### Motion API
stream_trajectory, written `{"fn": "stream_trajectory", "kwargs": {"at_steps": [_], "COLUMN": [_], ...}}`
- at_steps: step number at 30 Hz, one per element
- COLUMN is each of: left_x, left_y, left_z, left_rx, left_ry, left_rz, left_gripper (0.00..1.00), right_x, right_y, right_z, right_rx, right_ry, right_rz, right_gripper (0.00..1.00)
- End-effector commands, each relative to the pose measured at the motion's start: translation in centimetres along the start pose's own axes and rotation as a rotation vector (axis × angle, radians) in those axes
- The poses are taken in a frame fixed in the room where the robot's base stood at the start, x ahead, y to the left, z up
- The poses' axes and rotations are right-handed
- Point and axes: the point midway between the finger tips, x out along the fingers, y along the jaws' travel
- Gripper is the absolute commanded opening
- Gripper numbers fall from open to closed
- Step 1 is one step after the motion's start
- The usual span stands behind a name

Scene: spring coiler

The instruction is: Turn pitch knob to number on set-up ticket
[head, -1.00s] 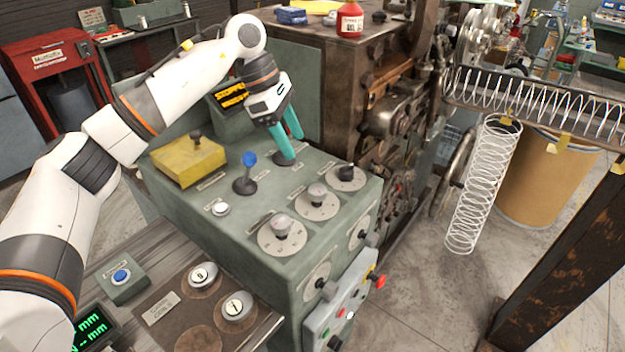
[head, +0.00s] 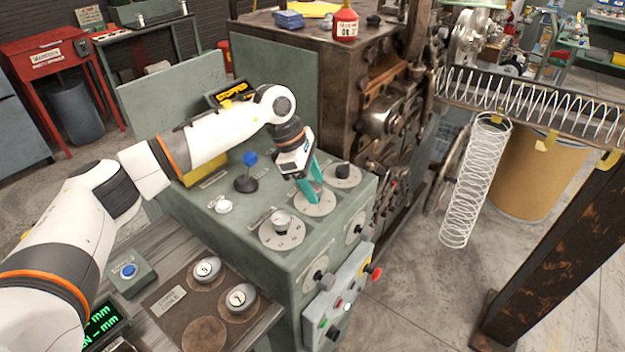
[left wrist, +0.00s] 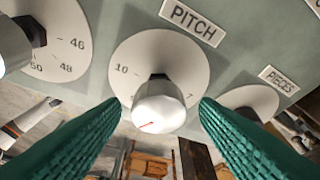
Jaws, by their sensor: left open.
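The PITCH dial (head: 318,207) is the middle one of three round dials on top of the green console. In the left wrist view its pale knob (left wrist: 160,106) has a red pointer mark, and the white dial plate (left wrist: 128,62) shows the numbers 10 and 7. My left gripper (head: 308,186) is open over this dial. In the left wrist view its teal fingers (left wrist: 160,112) stand on both sides of the knob, with gaps visible. In the head view the fingers partly hide the knob. I cannot make out a set-up ticket with a readable number.
Beside it are a dial (head: 281,229) with numbers 46 to 50 and the PIECES dial (head: 342,175). A blue-topped lever (head: 248,172) and a white button (head: 224,207) stand to the left. A coil spring (head: 475,180) hangs at the right.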

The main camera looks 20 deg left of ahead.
Motion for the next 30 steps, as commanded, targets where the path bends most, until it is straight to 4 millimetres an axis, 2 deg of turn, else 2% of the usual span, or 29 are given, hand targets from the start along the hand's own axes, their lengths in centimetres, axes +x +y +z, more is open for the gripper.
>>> {"fn": "stream_trajectory", "kwargs": {"at_steps": [2, 10, 20, 30], "left_x": [0.0, 0.0, 0.1, 0.3], "left_y": [0.0, 0.0, 0.0, 0.2], "left_z": [0.0, 0.0, 0.0, 0.1], "left_rx": [0.0, 0.0, -0.042, -0.256], "left_ry": [0.0, 0.001, 0.002, 0.001], "left_rz": [0.0, 0.001, -0.018, -0.109], "left_gripper": [0.54, 0.11, 0.11, 0.11], "right_x": [0.0, 0.0, 0.6, 2.9], "right_y": [0.1, -0.3, -0.8, -0.8], "right_z": [-0.7, -0.8, -0.5, -0.6], "right_rx": [0.0, -0.002, -0.004, -0.004], "right_ry": [0.01, 0.013, 0.007, 0.005], "right_rz": [0.001, -0.004, -0.009, -0.01], "right_gripper": [0.36, 0.36, 0.36, 0.36]}}
